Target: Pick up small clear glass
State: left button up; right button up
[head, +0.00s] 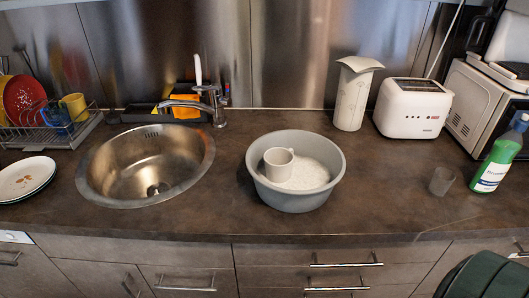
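The small clear glass (442,181) stands upright on the dark countertop near its front edge, at the right of the head view. It looks empty and see-through. It is just left of a green soap bottle (499,155), with a small gap between them. Neither of my grippers shows in the head view.
A grey basin (255,186) with a white mug (279,164) sits mid-counter. A white toaster (412,108) and a paper-topped canister (352,94) stand behind the glass. A metal sink (120,178) is at left. Counter between basin and glass is clear.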

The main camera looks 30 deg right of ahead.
aim_at(442, 179)
jog(key=z, duration=2.2)
